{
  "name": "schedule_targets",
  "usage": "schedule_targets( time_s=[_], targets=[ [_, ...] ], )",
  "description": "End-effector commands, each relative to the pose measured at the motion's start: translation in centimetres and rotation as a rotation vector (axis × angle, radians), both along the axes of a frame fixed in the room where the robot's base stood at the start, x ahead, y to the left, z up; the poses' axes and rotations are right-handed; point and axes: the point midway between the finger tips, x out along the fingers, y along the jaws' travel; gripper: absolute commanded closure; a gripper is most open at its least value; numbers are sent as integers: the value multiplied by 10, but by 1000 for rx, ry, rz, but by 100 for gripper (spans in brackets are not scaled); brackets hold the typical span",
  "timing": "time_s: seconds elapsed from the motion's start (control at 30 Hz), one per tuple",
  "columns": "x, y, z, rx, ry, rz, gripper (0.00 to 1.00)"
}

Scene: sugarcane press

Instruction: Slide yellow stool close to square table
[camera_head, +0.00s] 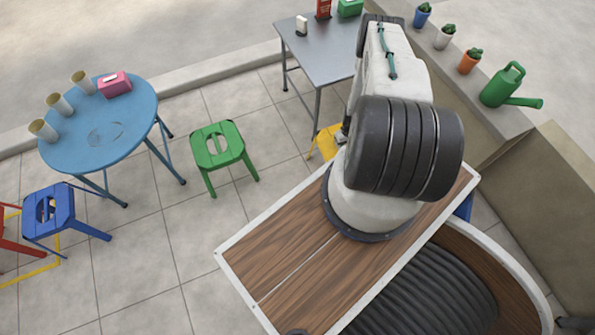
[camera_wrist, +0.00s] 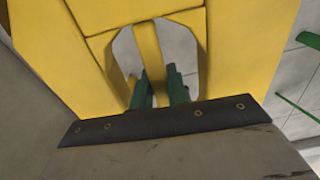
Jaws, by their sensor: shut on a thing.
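The yellow stool (camera_head: 324,143) stands on the tiled floor in front of the square table (camera_head: 322,62), a grey metal table at the top of the head view. My arm hides most of the stool. In the wrist view the yellow stool (camera_wrist: 105,15) fills the top of the picture, with an oval opening in its seat. The dark green fingers of my gripper (camera_wrist: 160,88) are at this opening, shut on the stool. Their exact contact is hard to see. The gap between stool and table is partly hidden by my arm.
A green stool (camera_head: 217,146) stands left of the yellow one. A round blue table (camera_head: 105,137) with cups and a pink box is farther left, near a blue stool (camera_head: 50,207). A ledge with pots and a green watering can (camera_head: 503,87) runs along the right. Floor between the green stool and square table is clear.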

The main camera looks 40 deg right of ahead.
Motion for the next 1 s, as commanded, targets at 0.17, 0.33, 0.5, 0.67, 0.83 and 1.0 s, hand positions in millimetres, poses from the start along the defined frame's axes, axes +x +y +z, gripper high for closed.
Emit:
schedule_targets(
  time_s=[0.17, 0.33, 0.5, 0.67, 0.83, 1.0],
  targets=[
    [0, -1, 0, -1, -1, 0, 100],
    [-3, -12, 0, -1, -1, -2, 100],
    [-7, -25, 0, -2, -2, -2, 100],
    [-10, -38, 0, -1, -1, -2, 100],
    [-14, -51, 0, -1, -1, -2, 100],
    [-18, -64, 0, -2, -2, -1, 100]
  ],
)
